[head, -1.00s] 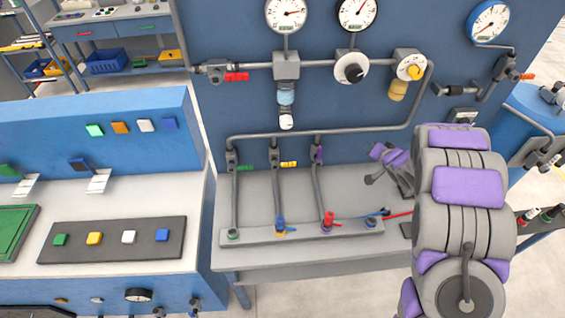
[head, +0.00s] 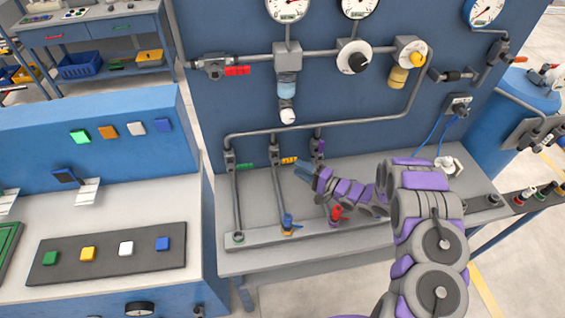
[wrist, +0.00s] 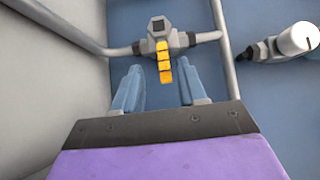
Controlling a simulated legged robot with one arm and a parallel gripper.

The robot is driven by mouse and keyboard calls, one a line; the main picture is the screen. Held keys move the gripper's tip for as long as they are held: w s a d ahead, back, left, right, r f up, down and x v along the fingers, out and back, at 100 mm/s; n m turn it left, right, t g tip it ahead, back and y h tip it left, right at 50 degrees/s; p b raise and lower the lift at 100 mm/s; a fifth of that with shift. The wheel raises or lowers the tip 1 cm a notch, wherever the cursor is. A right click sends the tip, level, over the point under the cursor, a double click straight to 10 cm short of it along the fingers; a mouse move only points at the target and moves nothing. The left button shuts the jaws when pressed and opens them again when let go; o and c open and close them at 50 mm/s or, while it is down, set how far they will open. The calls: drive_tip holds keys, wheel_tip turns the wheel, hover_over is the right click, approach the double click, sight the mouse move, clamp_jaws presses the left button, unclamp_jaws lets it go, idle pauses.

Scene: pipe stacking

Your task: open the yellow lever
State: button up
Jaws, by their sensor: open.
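The yellow lever (head: 289,160) sits on a valve on the middle of three vertical pipes, under the long horizontal pipe. My gripper (head: 303,172) is just below and right of the lever in the head view. In the wrist view my gripper (wrist: 160,88) is open, with a blue finger on each side of the space below the lever. The fingers look empty and apart from the lever.
A green lever (head: 245,164) is on the left pipe and a purple lever (head: 320,147) on the right pipe, close to my arm. A white-capped fitting (wrist: 299,39) shows at right.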

sight(290, 160)
drive_tip(key=shift+w+a+r, duration=0.15)
drive_tip(key=shift+w+a, duration=0.15)
drive_tip(key=shift+w, duration=0.35)
drive_tip(key=x, duration=0.4)
drive_tip(key=shift+a+b, duration=0.35)
drive_tip(key=shift+a, duration=0.4)
drive_tip(key=shift+d+r, duration=0.1)
drive_tip(key=shift+d, duration=0.95)
drive_tip(key=c, duration=0.5)
drive_tip(key=shift+a, duration=0.15)
clamp_jaws()
drive_tip(key=shift+a, duration=0.35)
